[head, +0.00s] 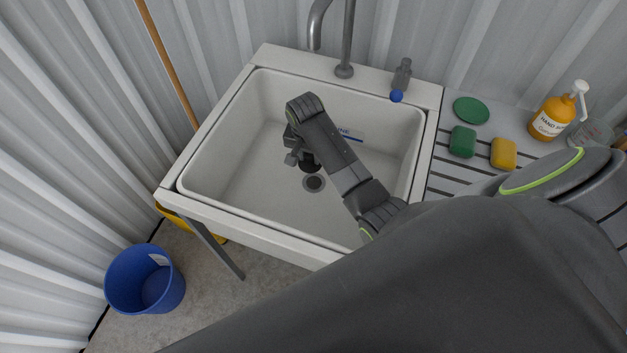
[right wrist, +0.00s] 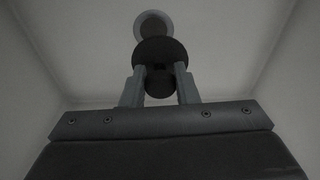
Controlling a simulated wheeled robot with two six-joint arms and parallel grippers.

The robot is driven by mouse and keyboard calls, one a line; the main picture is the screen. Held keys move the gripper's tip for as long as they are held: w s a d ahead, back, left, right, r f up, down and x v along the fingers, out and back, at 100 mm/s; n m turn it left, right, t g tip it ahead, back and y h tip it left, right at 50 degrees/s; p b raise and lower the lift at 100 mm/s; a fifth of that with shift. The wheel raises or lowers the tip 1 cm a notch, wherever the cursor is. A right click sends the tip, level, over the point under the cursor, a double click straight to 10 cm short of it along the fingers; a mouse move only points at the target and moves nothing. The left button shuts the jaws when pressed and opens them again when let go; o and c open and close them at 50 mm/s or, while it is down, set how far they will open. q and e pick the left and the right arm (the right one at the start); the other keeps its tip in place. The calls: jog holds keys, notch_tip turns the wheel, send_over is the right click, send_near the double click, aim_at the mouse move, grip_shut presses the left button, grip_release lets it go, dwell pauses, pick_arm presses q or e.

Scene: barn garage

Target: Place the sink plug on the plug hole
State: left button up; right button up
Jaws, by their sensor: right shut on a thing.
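The white sink (head: 235,165) has a round plug hole (head: 314,183) with a metal rim in its floor. My right gripper (head: 304,160) reaches down inside the basin and is shut on the black sink plug (head: 311,167). In the head view the plug is just behind the plug hole and partly hidden by the gripper. In the right wrist view the plug (right wrist: 160,55) sits between the two fingers (right wrist: 160,82), and the plug hole (right wrist: 153,24) shows beyond it, partly covered. The plug's exact height above the floor cannot be told. My left gripper is not in view.
The drainer at right holds sponges (head: 462,141), a green disc (head: 471,110) and a soap bottle (head: 552,118). A blue bucket (head: 130,282) stands on the floor at left.

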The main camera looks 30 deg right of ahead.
aim_at(313, 164)
jog(key=shift+m, duration=0.3)
jog(key=f, duration=0.5)
jog(key=shift+s+d, duration=0.35)
jog(key=shift+s, duration=0.05)
jog(key=shift+w+f+b, duration=0.1)
jog(key=shift+f+b, duration=0.3)
jog(key=shift+f, duration=2.15)
jog(key=shift+f, duration=0.1)
jog(key=o, duration=1)
jog(key=shift+c, duration=0.2)
jog(key=shift+r, duration=0.6)
jog(key=r, duration=0.3)
jog(key=r+p, duration=0.1)
jog(key=r, duration=0.3)
jog(key=s+a+r, duration=0.1)
jog(key=r, duration=0.3)
